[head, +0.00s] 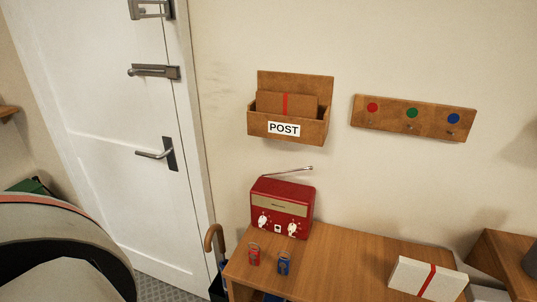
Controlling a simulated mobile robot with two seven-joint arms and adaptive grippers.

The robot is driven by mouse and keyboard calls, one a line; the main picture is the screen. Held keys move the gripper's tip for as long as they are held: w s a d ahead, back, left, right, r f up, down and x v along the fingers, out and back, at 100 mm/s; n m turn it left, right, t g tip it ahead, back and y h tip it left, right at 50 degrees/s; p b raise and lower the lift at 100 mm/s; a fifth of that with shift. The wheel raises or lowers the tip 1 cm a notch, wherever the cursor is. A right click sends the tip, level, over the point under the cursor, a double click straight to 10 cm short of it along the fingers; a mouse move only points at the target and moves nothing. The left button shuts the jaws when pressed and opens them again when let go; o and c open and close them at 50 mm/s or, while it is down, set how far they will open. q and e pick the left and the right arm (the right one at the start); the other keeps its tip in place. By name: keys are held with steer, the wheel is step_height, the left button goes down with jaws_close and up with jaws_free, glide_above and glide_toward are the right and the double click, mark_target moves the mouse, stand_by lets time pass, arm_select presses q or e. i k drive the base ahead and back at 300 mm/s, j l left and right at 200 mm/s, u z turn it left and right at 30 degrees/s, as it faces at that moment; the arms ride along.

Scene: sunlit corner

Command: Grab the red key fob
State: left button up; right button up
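The red key fob (254,254) is on the wooden cabinet top (345,262), near its left front part, in front of the red radio. A blue key fob (284,263) is just to its right, with a small gap between them. Neither of my grippers shows in the head view, so I cannot see whether they are open or shut.
A red radio (282,207) with a raised antenna stands behind the fobs. A white box with a red band (427,279) lies at the right. A POST box (313,133) and a hook board (420,117) hang on the wall. An umbrella handle (213,240) stands left of the cabinet.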

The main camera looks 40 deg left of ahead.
mark_target(254, 254)
steer(key=u, duration=1.25)
